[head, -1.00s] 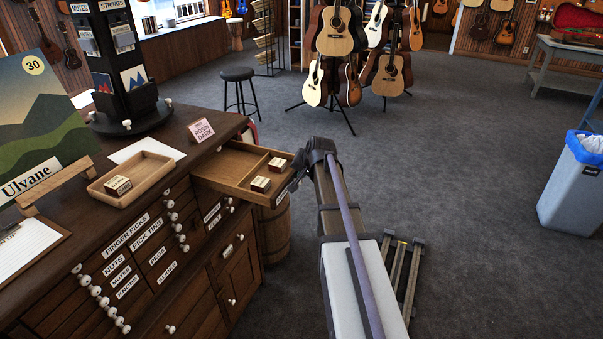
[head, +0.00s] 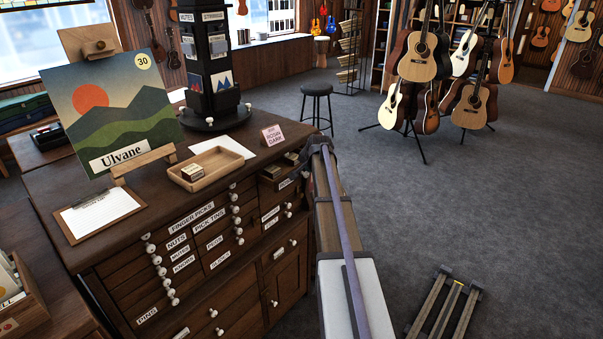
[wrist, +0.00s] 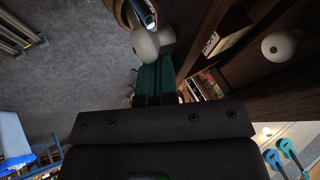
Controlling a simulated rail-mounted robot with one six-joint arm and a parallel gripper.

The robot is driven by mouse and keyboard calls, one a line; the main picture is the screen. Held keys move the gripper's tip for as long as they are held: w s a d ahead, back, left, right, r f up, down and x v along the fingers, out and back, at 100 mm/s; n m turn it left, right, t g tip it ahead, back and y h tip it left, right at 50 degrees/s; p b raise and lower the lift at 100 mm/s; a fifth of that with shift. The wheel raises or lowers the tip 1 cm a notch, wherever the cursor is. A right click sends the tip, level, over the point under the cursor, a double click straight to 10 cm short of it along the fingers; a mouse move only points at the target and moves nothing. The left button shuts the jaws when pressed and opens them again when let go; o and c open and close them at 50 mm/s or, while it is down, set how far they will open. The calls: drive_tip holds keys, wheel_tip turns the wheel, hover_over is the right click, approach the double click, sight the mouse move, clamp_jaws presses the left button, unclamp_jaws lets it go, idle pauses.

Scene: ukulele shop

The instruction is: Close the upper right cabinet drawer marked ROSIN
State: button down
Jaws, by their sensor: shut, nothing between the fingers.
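The upper right cabinet drawer (head: 270,183) stands a short way out of the dark wooden cabinet (head: 190,243) in the head view. Small labelled boxes (head: 275,170) show in its open top. My wrist and arm cover much of its right end, and I cannot read its label. In the wrist view, my gripper (wrist: 154,72) is shut and empty, its teal fingers right at a white round knob (wrist: 150,43). They look to be touching it or very close. The drawer's inside with small boxes (wrist: 207,86) shows beside the fingers.
A wooden tray (head: 206,172), a ROSIN DARK sign (head: 273,136), a dark rotating display (head: 212,75) and a painting on an easel (head: 110,110) stand on the cabinet top. A stool (head: 317,100) and a guitar stand (head: 421,145) are beyond.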

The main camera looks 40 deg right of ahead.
drive_tip(key=shift+w+a, duration=0.1)
drive_tip(key=shift+w, duration=0.4)
drive_tip(key=shift+s, duration=0.15)
